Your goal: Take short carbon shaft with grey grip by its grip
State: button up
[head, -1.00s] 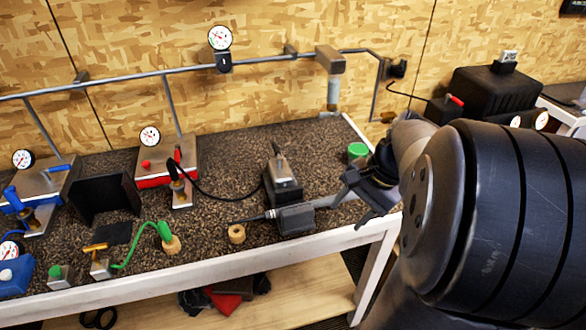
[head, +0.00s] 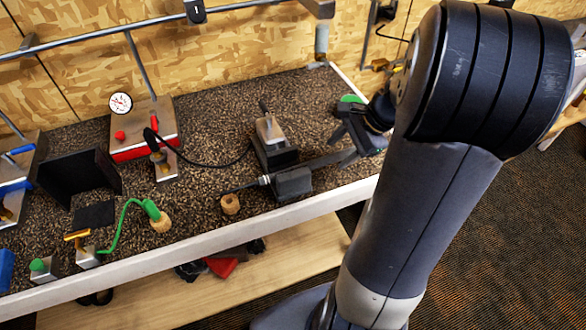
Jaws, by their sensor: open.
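The short carbon shaft with the grey grip lies low over the bench, through a dark block (head: 292,184). Its thin dark shaft (head: 247,186) sticks out on the left, and its grey grip (head: 326,160) on the right, angled slightly up in the picture. My gripper (head: 350,146) is at the right end of the grip, with its dark fingers open. The grip's far end meets the fingers in the picture. I cannot tell whether it is between them or touches them.
A black device with a metal top (head: 271,136) stands just behind the dark block. A cork-coloured ring (head: 230,204) sits near the shaft's left end. The bench's white front edge (head: 210,239) runs close in front.

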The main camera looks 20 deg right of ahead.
aim_at(329, 159)
jog(key=shift+x, duration=1.35)
jog(key=shift+c, duration=0.5)
grip_shut()
jog(key=shift+r, duration=0.1)
